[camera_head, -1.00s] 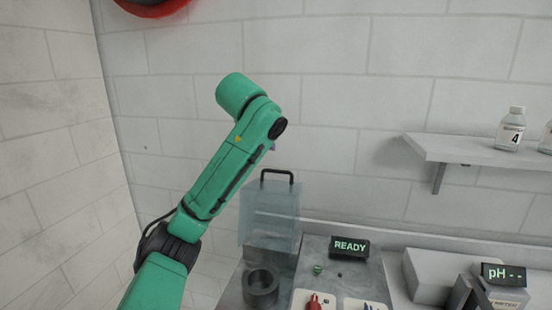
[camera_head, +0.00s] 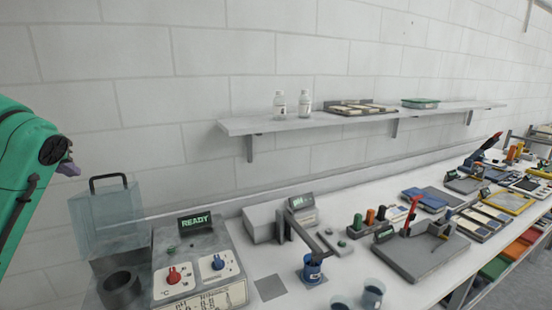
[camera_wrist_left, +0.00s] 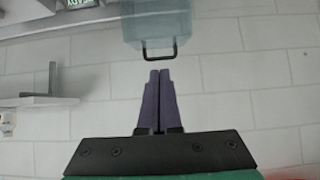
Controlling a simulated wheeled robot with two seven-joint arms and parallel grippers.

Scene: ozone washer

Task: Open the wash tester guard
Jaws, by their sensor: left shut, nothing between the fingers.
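The wash tester guard (camera_head: 105,215) is a clear bluish box-like cover with a black handle (camera_head: 108,180) on top. It stands at the left of the wash tester (camera_head: 205,245), above a dark round cup (camera_head: 118,290). My left gripper (camera_head: 68,168) is at the left edge, just left of the handle in the picture. In the left wrist view, my shut, empty fingers (camera_wrist_left: 160,74) point at the handle (camera_wrist_left: 160,52) with a small gap. The guard (camera_wrist_left: 165,22) hangs from the top of that view. My right gripper is not in view.
The tester carries a READY display (camera_head: 195,223), a red knob (camera_head: 173,275) and a blue knob (camera_head: 218,262). A wall shelf (camera_head: 350,118) holds bottles and trays. Several instruments crowd the bench to the right. The wall behind the guard is bare.

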